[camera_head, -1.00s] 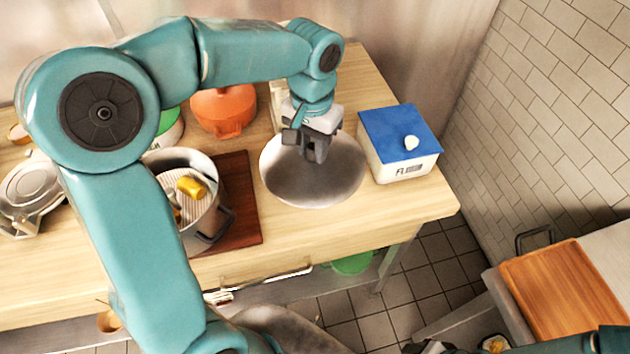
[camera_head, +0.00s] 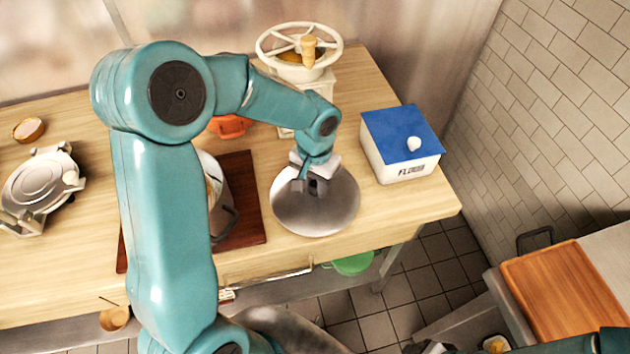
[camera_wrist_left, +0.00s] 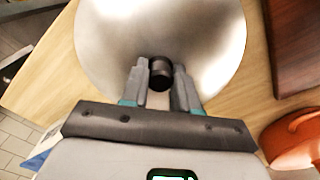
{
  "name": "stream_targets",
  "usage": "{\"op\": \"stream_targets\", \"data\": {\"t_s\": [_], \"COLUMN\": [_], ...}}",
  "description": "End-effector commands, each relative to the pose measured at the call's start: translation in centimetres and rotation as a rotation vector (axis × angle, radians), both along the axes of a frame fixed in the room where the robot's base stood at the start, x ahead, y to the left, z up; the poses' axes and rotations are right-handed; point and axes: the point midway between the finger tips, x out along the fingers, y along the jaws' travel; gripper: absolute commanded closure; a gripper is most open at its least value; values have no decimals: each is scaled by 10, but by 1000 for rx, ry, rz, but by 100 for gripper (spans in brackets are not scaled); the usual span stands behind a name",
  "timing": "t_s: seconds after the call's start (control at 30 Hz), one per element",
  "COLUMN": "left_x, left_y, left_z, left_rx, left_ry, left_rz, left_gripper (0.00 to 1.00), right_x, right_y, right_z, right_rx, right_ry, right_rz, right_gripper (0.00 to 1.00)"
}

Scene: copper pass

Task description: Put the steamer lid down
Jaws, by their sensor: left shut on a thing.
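The steamer lid (camera_head: 325,214) is a round, shiny metal dome at the right part of the wooden counter, between the dark red board and the flour box. My left gripper (camera_head: 317,189) is over its middle, shut on the lid's black knob (camera_wrist_left: 161,72). The lid also fills the top of the left wrist view (camera_wrist_left: 215,35). I cannot tell whether its rim touches the counter. A metal pot (camera_head: 219,197) stands on the board, partly hidden behind my left arm. My right gripper (camera_head: 432,348) is barely in view at the bottom edge.
A flour box (camera_head: 385,160) with a blue lid stands just right of the steamer lid. A white hand-wheel grinder (camera_head: 310,80) is behind it. The dark red board (camera_head: 247,205) lies to its left. The counter's front edge is close. A wooden tray (camera_head: 565,295) is at lower right.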

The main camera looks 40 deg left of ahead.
Motion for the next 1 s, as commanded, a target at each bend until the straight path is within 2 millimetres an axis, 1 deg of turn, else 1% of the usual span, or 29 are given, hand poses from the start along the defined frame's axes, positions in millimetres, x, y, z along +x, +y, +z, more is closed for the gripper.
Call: {"op": "stream_targets", "data": {"t_s": [0.07, 0.1, 0.17, 0.2, 0.43, 0.53, 0.57, 0.67, 0.9, 1.0], "left_x": [0, 0, 0, 0, 0, 0, 0, 1, 1, 1], "left_y": [0, 0, 0, 0, 0, 0, 0, 1, 0, 0], "left_z": [-3, -3, -2, -2, -2, 4, 5, 22, 78, 98], "left_rx": [0, 0, 0, 0, 0, 0, 1, 1, 0, 0], "left_ry": [-1, 0, 0, 0, 0, 0, -2, -6, -6, -5], "left_rz": [0, 0, 0, 0, 0, 0, 1, 2, 1, 0], "left_gripper": [100, 67, 48, 45, 45, 45, 45, 45, 45, 45], "right_x": [0, 0, 0, 0, 0, 0, 0, 0, 0, 0], "right_y": [0, 0, 0, 0, 0, 0, 0, 0, 0, 0], "right_z": [-4, -4, -3, -3, -2, 3, 1, -1, -4, -4], "right_rx": [0, 0, 0, 0, 0, 0, 0, 0, 0, 0], "right_ry": [0, 0, 0, 0, 0, 0, 0, 0, 0, 0], "right_rz": [0, 0, 0, 0, 0, 0, 0, 0, 0, 0], "right_gripper": [57, 57, 57, 57, 57, 57, 57, 57, 57, 57]}}
